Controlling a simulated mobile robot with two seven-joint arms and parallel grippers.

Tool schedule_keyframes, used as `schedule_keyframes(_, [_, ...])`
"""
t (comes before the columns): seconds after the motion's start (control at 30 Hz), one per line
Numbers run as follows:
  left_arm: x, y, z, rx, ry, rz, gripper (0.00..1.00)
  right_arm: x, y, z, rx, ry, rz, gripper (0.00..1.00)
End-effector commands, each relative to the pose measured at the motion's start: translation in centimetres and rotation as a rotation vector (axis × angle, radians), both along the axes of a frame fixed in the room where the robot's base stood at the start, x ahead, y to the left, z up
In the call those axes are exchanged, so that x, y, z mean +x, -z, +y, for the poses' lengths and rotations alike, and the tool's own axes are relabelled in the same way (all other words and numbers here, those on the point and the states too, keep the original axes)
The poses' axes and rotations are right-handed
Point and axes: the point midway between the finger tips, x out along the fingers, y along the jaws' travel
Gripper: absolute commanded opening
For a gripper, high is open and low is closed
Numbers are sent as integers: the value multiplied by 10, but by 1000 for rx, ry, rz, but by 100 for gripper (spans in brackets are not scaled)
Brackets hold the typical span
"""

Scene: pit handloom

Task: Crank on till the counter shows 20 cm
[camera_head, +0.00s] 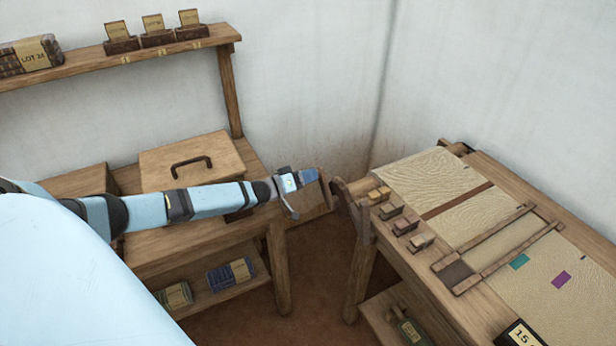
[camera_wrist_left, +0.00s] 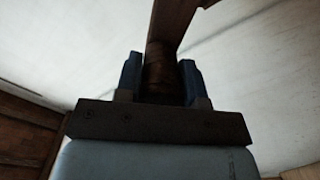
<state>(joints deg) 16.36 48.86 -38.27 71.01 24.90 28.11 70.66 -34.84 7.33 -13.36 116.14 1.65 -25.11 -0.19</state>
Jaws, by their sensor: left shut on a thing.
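My right gripper is out of view.
Several small wooden blocks (camera_head: 404,224) line the loom's left side. Cloth with green (camera_head: 518,261) and purple patches lies on top. A table with a handled lidded box (camera_head: 190,160) stands left, below a shelf (camera_head: 110,58). Floor shows between table and loom.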

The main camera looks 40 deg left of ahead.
Motion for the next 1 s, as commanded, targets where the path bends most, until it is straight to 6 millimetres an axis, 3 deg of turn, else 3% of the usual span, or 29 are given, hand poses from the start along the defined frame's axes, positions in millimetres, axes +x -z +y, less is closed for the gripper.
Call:
schedule_keyframes(0.03, [0,0,0,2,-1,0,38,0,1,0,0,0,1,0])
schedule_keyframes(0.13, [0,0,0,2,-1,0,61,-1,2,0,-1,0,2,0])
schedule_keyframes(0.47, [-3,1,1,1,0,1,61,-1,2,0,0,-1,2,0])
schedule_keyframes(0.8, [-50,1,21,3,0,3,61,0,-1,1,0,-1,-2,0])
schedule_keyframes(1.0, [-67,1,28,3,0,2,61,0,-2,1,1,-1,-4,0])
